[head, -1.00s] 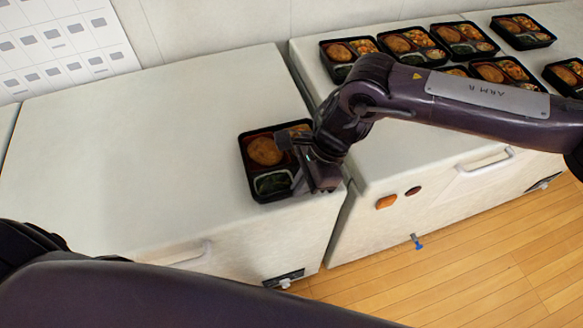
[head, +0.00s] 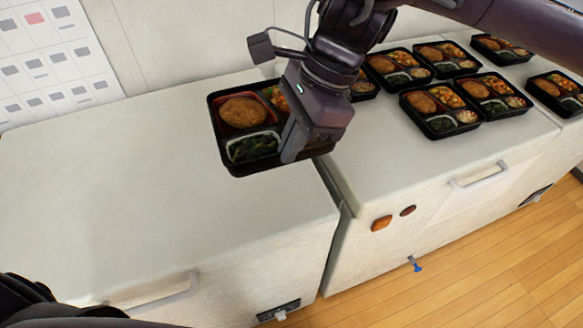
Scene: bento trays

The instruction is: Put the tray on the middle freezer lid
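A black bento tray (head: 221,142) with a brown fried patty, dark greens and an orange food shows left of the centre. My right gripper (head: 303,146) is at the tray's right side and hides that part of it. One finger shows inside the rim; the other is hidden. The gripper appears shut on the tray's side and holds it above the lid, close to level. Below and left is a wide bare white freezer lid (head: 120,190). My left gripper is not in view; only dark parts of my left arm show at the lower left.
A second freezer lid (head: 365,180) on the right bears several bento trays (head: 440,125), some partly hidden behind my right arm. A narrow gap (head: 335,215) separates the two freezers. A handle (head: 165,295) sticks out at the left freezer's front. A wall stands behind.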

